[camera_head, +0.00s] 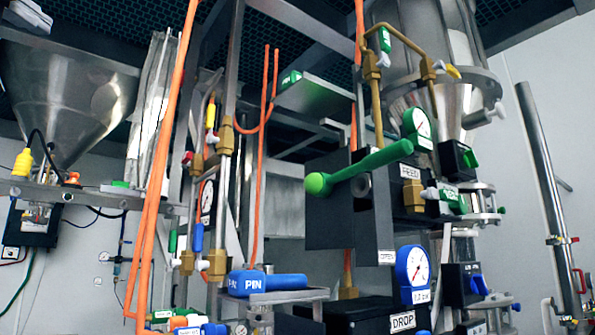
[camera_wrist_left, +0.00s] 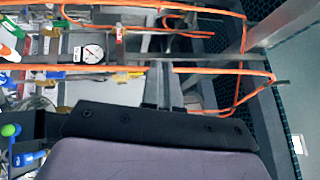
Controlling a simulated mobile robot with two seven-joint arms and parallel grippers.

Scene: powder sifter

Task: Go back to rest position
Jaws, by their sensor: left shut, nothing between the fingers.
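The dark front of my left gripper (camera_wrist_left: 163,107) spans the lower part of the left wrist view, above a purple-grey surface. It is shut with nothing held. No gripper stands out in the head view, and my right gripper shows in neither view. In the head view the powder sifter rig has a long green lever with a ball end (camera_head: 370,168). A blue handle marked PIN (camera_head: 268,281) lies at the lower middle. The gripper touches neither of them in the views given.
Orange tubes (camera_head: 167,160) run upright close in front. A steel hopper (camera_head: 68,95) hangs at the left. A dial gauge (camera_head: 413,273) and the DROP label (camera_head: 402,321) are at the lower right. A steel pipe (camera_head: 546,190) stands by the right wall.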

